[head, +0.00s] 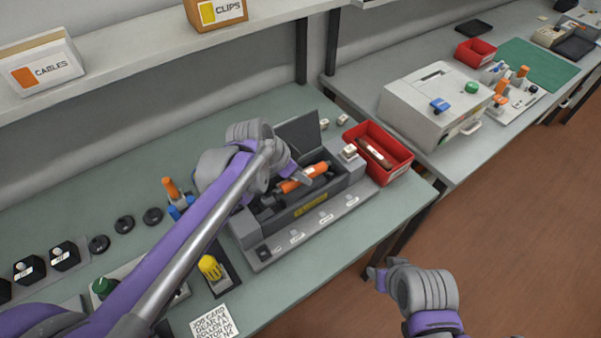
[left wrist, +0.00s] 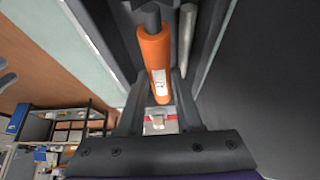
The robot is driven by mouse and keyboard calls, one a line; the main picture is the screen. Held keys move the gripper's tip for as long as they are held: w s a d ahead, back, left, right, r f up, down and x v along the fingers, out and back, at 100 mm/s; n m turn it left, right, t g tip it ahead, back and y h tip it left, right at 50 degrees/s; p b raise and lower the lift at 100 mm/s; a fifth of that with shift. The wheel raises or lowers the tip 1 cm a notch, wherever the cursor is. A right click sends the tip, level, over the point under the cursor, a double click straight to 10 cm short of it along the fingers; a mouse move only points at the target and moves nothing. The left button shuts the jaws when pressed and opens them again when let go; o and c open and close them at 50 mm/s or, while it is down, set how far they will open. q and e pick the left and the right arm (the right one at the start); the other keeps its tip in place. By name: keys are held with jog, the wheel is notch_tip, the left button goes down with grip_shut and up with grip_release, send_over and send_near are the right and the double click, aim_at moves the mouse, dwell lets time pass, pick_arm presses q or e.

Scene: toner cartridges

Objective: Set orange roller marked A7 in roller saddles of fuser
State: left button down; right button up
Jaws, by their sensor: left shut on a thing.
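The orange roller (head: 303,178) lies along the open grey fuser (head: 310,214) in the head view, within the trough's outline. My left gripper (head: 297,180) is shut on it. In the left wrist view the roller (left wrist: 154,52) runs lengthwise between the fingers (left wrist: 156,98), with a dark shaft end at the top and a white label too small to read. A pale metal rod (left wrist: 187,38) lies beside it. I cannot tell whether the roller touches the saddles, which the gripper and walls partly hide. My right gripper (head: 376,279) is off the table's front edge, away from the fuser.
The fuser's dark lid (head: 299,135) stands open at the back. A red bin (head: 397,172) with a dark red roller is at its right. A yellow-knobbed tool (head: 210,267) and a printed card (head: 215,322) lie at front left. A shelf (head: 110,62) overhangs the back.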

pick_arm(q)
jog(key=shift+f+b, duration=0.35)
jog(key=shift+f, duration=0.3)
jog(key=shift+f+b, duration=0.45)
jog(key=shift+f, duration=0.3)
dwell(0.9)
jog(key=c, duration=0.5)
grip_release()
jog(key=p+v, duration=0.1)
jog(key=v, duration=0.9)
jog(key=shift+a+r, duration=0.2)
jog(key=shift+r, duration=0.15)
